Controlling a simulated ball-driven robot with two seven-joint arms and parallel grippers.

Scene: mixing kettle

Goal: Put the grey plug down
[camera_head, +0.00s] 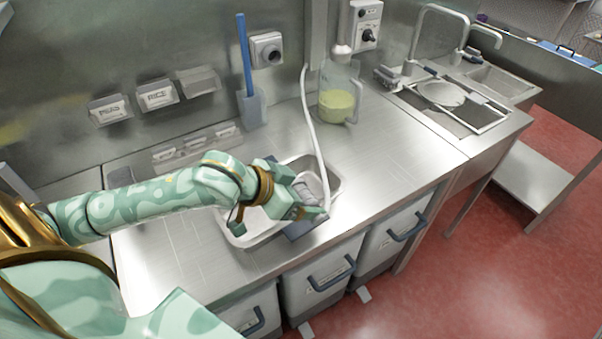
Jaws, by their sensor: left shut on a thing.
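My left gripper (298,192) is over the front right part of a white-rimmed basin (236,238) set in the steel worktop. It is shut on the grey plug (309,187), which shows only in part between the fingers. A white cable (310,122) hangs from the wall column and runs down to the gripper beside the plug. The fingers hide how the cable meets the plug, and I cannot tell whether the plug touches anything below. My right gripper is not in view.
A jug with yellow liquid (337,104) stands at the back of the worktop (390,140). A blue-handled tool (243,60) stands in a holder at the wall. Bins with blue handles (330,276) are under the front edge. The worktop right of the basin is clear.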

